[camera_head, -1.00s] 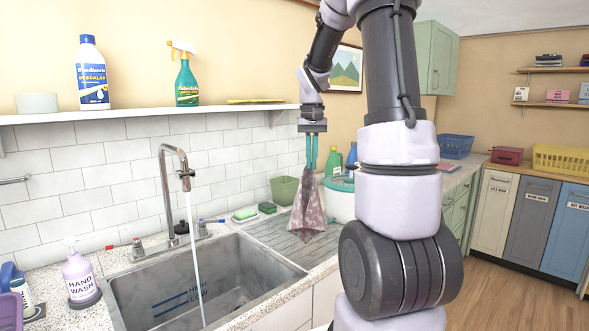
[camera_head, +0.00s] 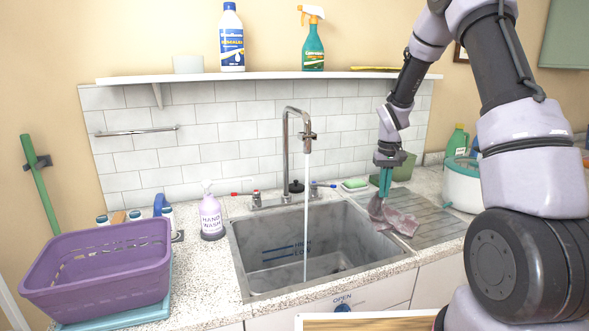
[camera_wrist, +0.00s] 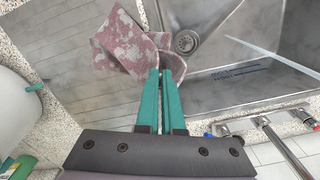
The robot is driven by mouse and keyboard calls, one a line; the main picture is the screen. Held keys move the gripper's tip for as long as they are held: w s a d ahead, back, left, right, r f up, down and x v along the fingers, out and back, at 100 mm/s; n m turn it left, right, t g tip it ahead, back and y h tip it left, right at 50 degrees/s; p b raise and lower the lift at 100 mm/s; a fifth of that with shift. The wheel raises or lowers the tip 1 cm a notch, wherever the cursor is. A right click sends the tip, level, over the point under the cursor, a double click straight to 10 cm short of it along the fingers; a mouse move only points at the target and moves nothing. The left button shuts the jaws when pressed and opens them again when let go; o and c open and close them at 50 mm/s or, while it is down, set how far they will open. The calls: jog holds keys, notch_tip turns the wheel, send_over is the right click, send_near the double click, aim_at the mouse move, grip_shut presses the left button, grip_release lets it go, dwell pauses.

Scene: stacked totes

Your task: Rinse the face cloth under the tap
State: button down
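The face cloth (camera_head: 393,217) is pinkish with pale blotches and hangs folded from my gripper (camera_head: 385,184). My gripper's teal fingers are closed on it, as the wrist view also shows with the cloth (camera_wrist: 132,42) at the fingertips. The cloth is over the right edge of the sink (camera_head: 262,291), by the ribbed drainer; I cannot tell whether its lower end touches. The tap (camera_head: 288,150) is running, and its thin water stream (camera_head: 306,215) falls into the sink, left of the cloth. The wrist view shows the stream (camera_wrist: 245,44) apart from the cloth.
A hand wash bottle (camera_head: 211,217) stands left of the sink, with a purple basket (camera_head: 100,268) beyond it. A green sponge (camera_head: 355,184) lies behind the sink. A white pot (camera_head: 462,185) is right of the drainer (camera_head: 440,225). The shelf (camera_head: 270,75) overhangs the back.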

jog(key=s+a+r, duration=0.4)
jog(key=s+a, duration=0.5)
jog(key=s+a+r, duration=0.5)
jog(key=s+a, duration=0.4)
jog(key=shift+a, duration=0.35)
jog(key=w+a+t+y, duration=0.3)
jog(key=w+a+t, duration=0.1)
jog(key=w+t, duration=0.4)
jog(key=w, duration=0.2)
jog(key=shift+w+f, duration=0.35)
jog(key=shift+f, duration=0.05)
dwell(0.4)
jog(key=shift+d+t, duration=0.1)
jog(key=shift+t, duration=0.2)
dwell(0.3)
jog(key=shift+s+a, duration=0.15)
jog(key=shift+a, duration=0.45)
